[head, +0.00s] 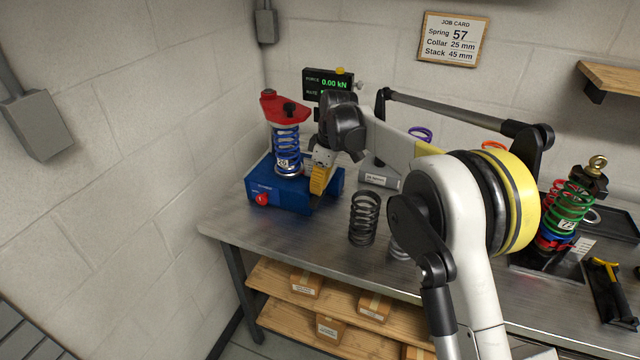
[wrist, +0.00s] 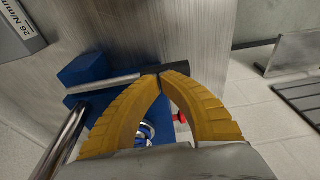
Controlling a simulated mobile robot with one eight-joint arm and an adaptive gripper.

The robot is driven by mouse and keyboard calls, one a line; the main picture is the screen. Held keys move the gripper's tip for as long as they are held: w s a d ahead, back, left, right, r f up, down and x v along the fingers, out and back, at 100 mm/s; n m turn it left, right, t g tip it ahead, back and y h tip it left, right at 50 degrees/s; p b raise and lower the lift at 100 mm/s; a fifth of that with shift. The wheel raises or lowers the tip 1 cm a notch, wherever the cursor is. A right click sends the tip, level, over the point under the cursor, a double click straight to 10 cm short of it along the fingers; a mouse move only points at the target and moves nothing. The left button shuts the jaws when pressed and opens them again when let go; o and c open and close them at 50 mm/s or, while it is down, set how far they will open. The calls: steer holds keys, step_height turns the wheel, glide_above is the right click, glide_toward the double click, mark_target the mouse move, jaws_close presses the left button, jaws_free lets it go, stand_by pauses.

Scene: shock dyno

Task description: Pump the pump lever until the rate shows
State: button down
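The shock dyno has a blue base (head: 278,196) with a red knob (head: 262,199), a blue spring (head: 286,150) and a red top (head: 284,107). The pump lever (wrist: 105,84) is a metal rod with a black grip (wrist: 180,67) in the wrist view. My gripper (wrist: 160,77) has its yellow fingertips together at the black grip; I cannot tell whether they touch it. In the head view my gripper (head: 317,190) is at the base's right side and hides most of the lever. The display (head: 328,83) reads 0.00 kN; its rate line is mostly hidden.
A dark loose spring (head: 364,218) stands on the metal bench (head: 300,232) right of the dyno. A grey labelled block (head: 381,176) is behind it. A shock with green and red springs (head: 565,215) stands at the right. A job card (head: 453,39) hangs on the wall.

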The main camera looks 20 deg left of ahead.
mark_target(318, 201)
steer(key=f+t+b, duration=0.1)
steer(key=f, duration=0.1)
steer(key=f+t+b, duration=0.1)
steer(key=f+t, duration=0.1)
steer(key=f, duration=0.1)
steer(key=shift+s, duration=0.2)
steer(key=shift+w+f, duration=0.15)
steer(key=shift+f, duration=0.25)
steer(key=shift+r, duration=0.15)
steer(key=shift+r, duration=0.35)
steer(key=s+p+v, duration=0.1)
steer(key=p+v, duration=0.3)
steer(key=v, duration=0.9)
steer(key=shift+s+p, duration=0.2)
steer(key=shift+p, duration=0.2)
steer(key=shift+f, duration=0.1)
